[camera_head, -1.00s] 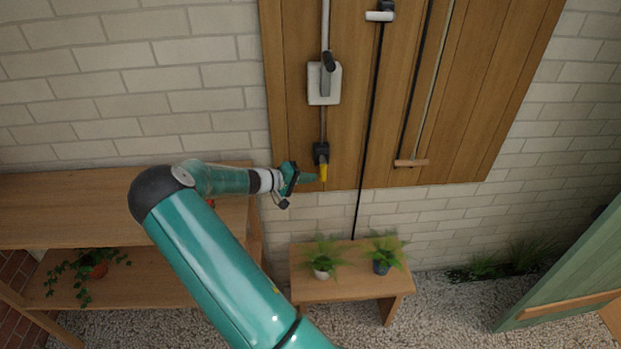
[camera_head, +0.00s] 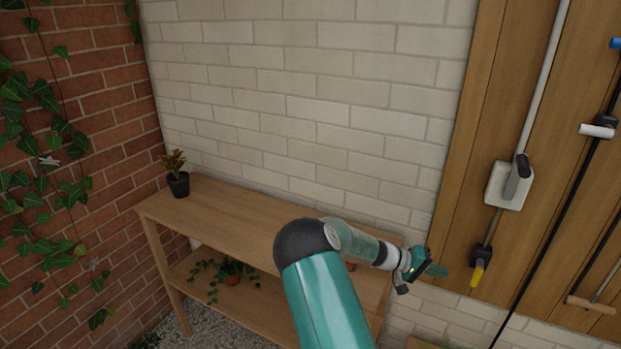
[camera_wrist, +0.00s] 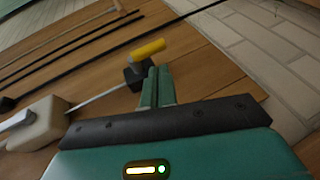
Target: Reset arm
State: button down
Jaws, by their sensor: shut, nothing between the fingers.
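My gripper (camera_head: 436,270) is in the head view, at the end of my teal arm, right of the shelf and left of the yellow-tipped fitting on the wooden wall panel. In the wrist view my gripper (camera_wrist: 158,72) shows its two teal fingers together, with nothing between them. The yellow handle (camera_wrist: 148,49) with its black block shows just beyond the fingertips there.
A wooden shelf (camera_head: 226,213) stands along the white brick wall, with a dark potted plant (camera_head: 177,174) on top and a trailing plant (camera_head: 230,274) below. Ivy-covered red brick (camera_head: 60,150) is at the left. Poles hang on the wooden panel (camera_head: 473,130). The shelf top is mostly bare.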

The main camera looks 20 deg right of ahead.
jog(key=s+a+r+n+t+y, duration=0.1)
jog(key=s+a+r+t+y, duration=0.15)
jog(key=a+r, duration=0.45)
jog(key=s+a+r+t+y, duration=0.15)
jog(key=a+y, duration=0.25)
jog(key=a, duration=0.6)
jog(key=s+a+r+n+t+y, duration=0.1)
jog(key=a+r+t+y, duration=0.2)
jog(key=a+r, duration=0.45)
jog(key=s+a+r+n+t+y, duration=0.1)
jog(key=s+a+r+n+t, duration=0.1)
jog(key=s+a, duration=0.4)
jog(key=s+a+r+n+t+y, duration=0.2)
jog(key=s+a+r, duration=0.3)
jog(key=a, duration=0.7)
jog(key=shift+s+r+n+t, duration=0.15)
jog(key=shift+s+n+t, duration=0.2)
jog(key=shift+t, duration=0.15)
